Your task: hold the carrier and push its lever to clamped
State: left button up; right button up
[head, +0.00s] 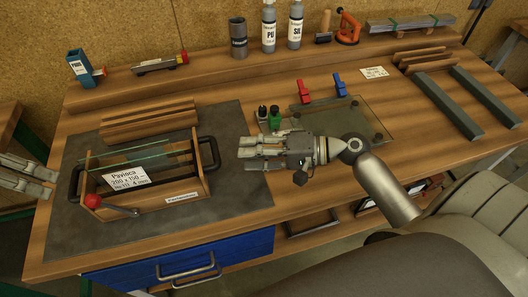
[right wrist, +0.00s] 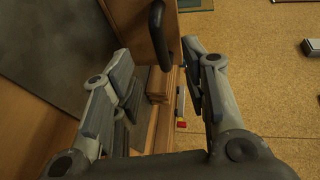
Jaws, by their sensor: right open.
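The carrier (head: 184,192) is a wooden box holding upright glass panes, with a label and black handles at its left and right ends. Its lever (head: 115,208) runs along the front from a pivot to a red knob (head: 92,200) at the left. My left gripper (head: 54,186) is open and empty, left of the carrier and apart from it. My right gripper (head: 240,153) is open, just right of the carrier's right handle (head: 212,153). In the right wrist view that handle (right wrist: 157,35) lies ahead, between the lines of the open fingers (right wrist: 157,60).
The carrier stands on a dark mat (head: 245,205) on the wooden bench. Wooden strips (head: 148,122) lie behind it. A glass plate (head: 365,122), small bottles (head: 274,117) and red and blue clamps (head: 340,85) are near my right arm. Metal bars (head: 485,95) lie at right.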

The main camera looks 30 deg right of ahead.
jog(key=x, duration=0.8)
jog(key=shift+s, duration=0.1)
grip_shut()
